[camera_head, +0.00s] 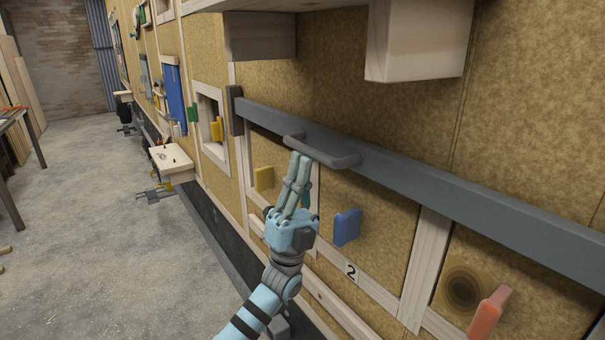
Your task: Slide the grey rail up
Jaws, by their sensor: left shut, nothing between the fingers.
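The grey rail (440,195) is a long bar running across the wood-fibre wall, from an upright dark end block (235,110) at the left to the right edge of the picture. A grey bar handle (322,152) sticks out from its left part. My left gripper (299,160) points upward with its fingers shut and empty. Its fingertips are at the underside of the handle, near its left half; I cannot tell whether they touch. My right gripper is not in view.
Below the rail are a yellow tab (264,178), a blue tab (347,227) and an orange tab (489,313) on framed panels. A wooden block (420,38) juts out above the rail. A small wooden shelf (172,162) sticks out at the left. The concrete floor (100,230) is mostly clear.

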